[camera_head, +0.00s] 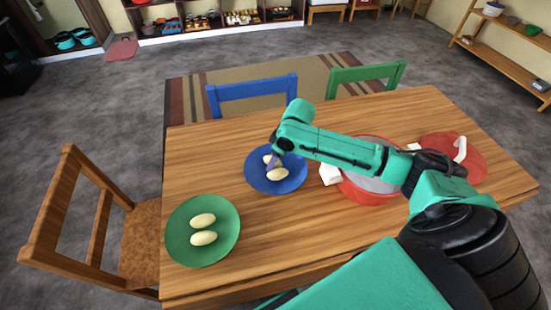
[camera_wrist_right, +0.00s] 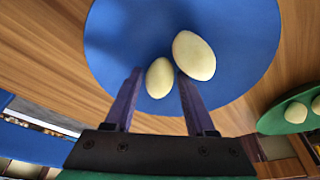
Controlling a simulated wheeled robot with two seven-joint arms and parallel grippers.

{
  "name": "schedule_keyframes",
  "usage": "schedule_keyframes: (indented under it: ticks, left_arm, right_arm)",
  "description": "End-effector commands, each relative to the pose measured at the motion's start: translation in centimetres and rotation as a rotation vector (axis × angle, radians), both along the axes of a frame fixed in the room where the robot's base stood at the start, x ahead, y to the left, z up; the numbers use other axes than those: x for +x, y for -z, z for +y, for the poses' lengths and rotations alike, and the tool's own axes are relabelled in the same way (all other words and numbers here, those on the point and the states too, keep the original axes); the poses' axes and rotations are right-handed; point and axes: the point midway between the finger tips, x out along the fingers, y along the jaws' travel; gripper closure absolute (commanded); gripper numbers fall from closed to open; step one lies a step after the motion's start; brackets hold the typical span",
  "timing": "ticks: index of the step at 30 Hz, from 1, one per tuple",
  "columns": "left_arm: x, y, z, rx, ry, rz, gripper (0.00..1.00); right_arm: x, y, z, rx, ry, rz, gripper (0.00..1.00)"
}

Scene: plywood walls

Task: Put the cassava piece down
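The blue plate (camera_head: 261,183) holds two pale cassava pieces. The nearer piece (camera_head: 277,174) lies in plain view, while the farther piece (camera_head: 267,159) is partly covered by my right gripper (camera_head: 272,162). In the right wrist view, the farther piece (camera_wrist_right: 159,78) lies between the spread purple fingers of my right gripper (camera_wrist_right: 159,76), with a gap on each side. The nearer piece (camera_wrist_right: 194,55) lies just outside one fingertip. Both pieces rest on the blue plate (camera_wrist_right: 110,45). My left gripper is not in view.
A green plate (camera_head: 190,251) with two more cassava pieces stands front left on the wooden table (camera_head: 340,230). A red pot (camera_head: 366,198) stands under my right arm, near a red lid or board (camera_head: 478,170). Chairs, including a blue one (camera_head: 250,93), surround the table.

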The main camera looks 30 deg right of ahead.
Motion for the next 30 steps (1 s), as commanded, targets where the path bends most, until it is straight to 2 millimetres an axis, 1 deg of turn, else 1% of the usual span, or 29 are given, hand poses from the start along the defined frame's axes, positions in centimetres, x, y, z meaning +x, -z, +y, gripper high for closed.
schedule_keyframes:
  ticks: [5, 8, 11, 15, 18, 21, 24, 30]
  left_arm:
    - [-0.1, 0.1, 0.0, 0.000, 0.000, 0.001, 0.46]
    - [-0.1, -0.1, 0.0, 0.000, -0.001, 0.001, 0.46]
    - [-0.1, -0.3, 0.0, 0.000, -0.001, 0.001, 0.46]
    - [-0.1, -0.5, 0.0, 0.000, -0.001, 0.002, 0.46]
    - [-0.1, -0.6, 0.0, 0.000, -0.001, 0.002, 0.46]
    - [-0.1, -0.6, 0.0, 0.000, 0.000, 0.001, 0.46]
    - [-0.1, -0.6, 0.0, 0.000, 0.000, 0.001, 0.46]
    - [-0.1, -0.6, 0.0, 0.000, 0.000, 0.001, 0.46]
  right_arm:
    - [0.0, -0.3, 0.0, 0.000, 0.000, -0.001, 0.45]
    - [-0.3, -1.7, -0.3, -0.002, 0.001, -0.002, 0.45]
    - [-0.9, -4.1, -0.7, -0.003, -0.001, -0.004, 0.45]
    - [-1.9, -7.9, -1.3, -0.002, 0.001, -0.004, 0.45]
    - [-2.5, -10.0, -1.6, -0.002, 0.001, -0.002, 0.45]
    - [-2.9, -11.3, -1.8, -0.001, 0.002, -0.001, 0.45]
    - [-3.0, -11.7, -1.8, 0.001, 0.001, 0.001, 0.45]
    - [-3.0, -11.7, -1.8, 0.001, 0.001, 0.001, 0.45]
